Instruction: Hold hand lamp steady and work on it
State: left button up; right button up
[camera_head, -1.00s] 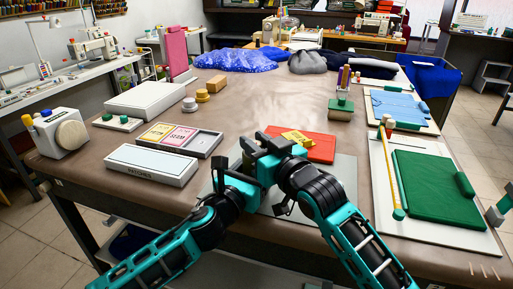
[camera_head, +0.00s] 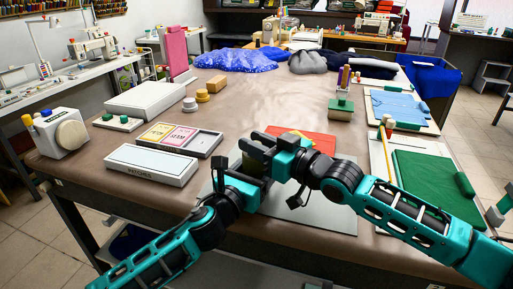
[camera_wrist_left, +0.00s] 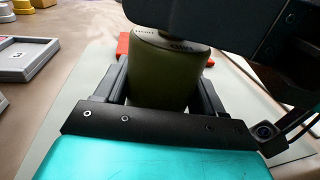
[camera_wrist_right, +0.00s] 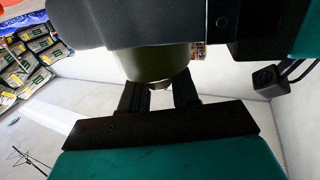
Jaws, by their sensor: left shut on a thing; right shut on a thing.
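The hand lamp (camera_wrist_left: 165,70) is a dark olive-green cylinder with small lettering at its top rim in the left wrist view. My left gripper (camera_head: 248,166) is shut on its body, with a finger on each side. My right gripper (camera_head: 270,145) is just above and beside the left one. It is shut on the lamp's upper part, which shows as an olive piece (camera_wrist_right: 158,62) between its fingers in the right wrist view. In the head view the grippers mostly hide the lamp. Both grippers are over the grey mat (camera_head: 325,210).
A red pad (camera_head: 318,142) lies behind the grippers. A tray with yellow and pink cards (camera_head: 205,142) and a white box (camera_head: 150,165) are at left. A green pad (camera_head: 435,190) on a white board lies at right.

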jog(key=shift+a+r, duration=0.1)
jog(key=shift+r, duration=0.05)
jog(key=o, duration=0.6)
jog(key=shift+s+a+g, duration=0.1)
jog(key=shift+g, duration=0.2)
jog(key=o, duration=0.4)
jog(key=shift+c, duration=0.2)
jog(key=shift+o, duration=0.3)
jog(key=o, duration=0.4)
jog(key=shift+v, duration=3.05)
jog(key=shift+c, duration=0.6)
